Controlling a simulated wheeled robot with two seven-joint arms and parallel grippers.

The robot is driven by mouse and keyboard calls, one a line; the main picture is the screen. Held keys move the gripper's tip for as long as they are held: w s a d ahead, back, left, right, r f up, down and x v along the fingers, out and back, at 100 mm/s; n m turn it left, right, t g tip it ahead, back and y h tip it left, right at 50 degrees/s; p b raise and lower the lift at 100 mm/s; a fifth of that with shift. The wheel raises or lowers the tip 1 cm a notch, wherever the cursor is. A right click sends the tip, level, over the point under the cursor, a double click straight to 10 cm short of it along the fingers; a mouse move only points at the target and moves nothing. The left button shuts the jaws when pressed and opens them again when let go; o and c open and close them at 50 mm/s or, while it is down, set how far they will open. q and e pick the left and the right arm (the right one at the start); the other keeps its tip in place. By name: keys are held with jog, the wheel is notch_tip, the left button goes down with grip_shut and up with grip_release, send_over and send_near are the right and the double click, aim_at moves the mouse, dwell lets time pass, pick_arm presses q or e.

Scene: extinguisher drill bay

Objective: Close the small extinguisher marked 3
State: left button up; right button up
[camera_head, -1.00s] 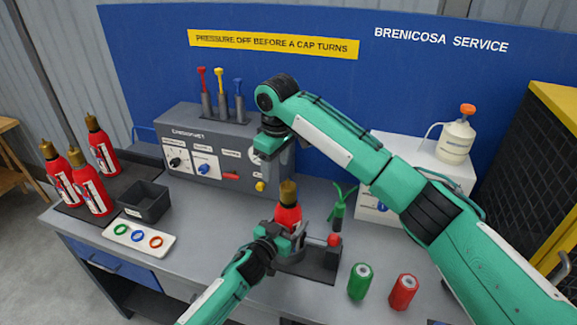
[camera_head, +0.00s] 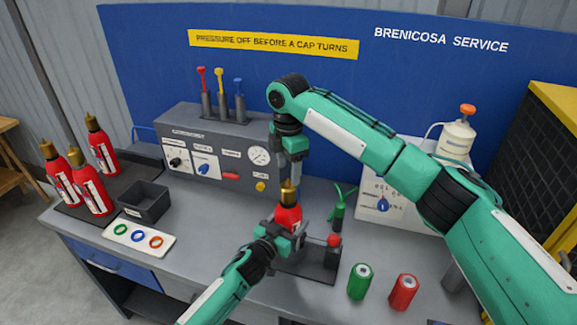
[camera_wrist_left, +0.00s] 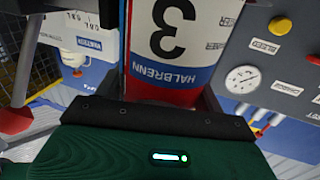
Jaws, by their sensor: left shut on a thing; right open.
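The small red extinguisher (camera_head: 288,216) stands upright in a dark holder (camera_head: 318,272) on the bench. Its label shows a large 3 in the left wrist view (camera_wrist_left: 168,35). A brass cap (camera_head: 288,194) sits on its top. My left gripper (camera_head: 284,238) is shut on the extinguisher's body from the front left. My right gripper (camera_head: 290,178) points down directly over the brass cap, open, with its fingertips at or just above the cap's top. I cannot tell whether they touch it.
Several red extinguishers (camera_head: 92,192) stand at the left by a dark open box (camera_head: 146,202) and a tray of coloured rings (camera_head: 138,239). A grey panel (camera_head: 205,150) with a gauge stands behind. Green (camera_head: 360,282) and red (camera_head: 403,292) canisters stand at front right.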

aim_at(288, 185)
jog(key=shift+f, duration=0.1)
jog(key=shift+f, duration=3.9)
jog(key=shift+c, duration=0.5)
jog(key=c, duration=0.9)
jog(key=m, duration=0.3)
jog(key=shift+m, duration=0.4)
jog(key=m, duration=1.3)
jog(key=shift+m, duration=0.4)
jog(key=o, duration=1.2)
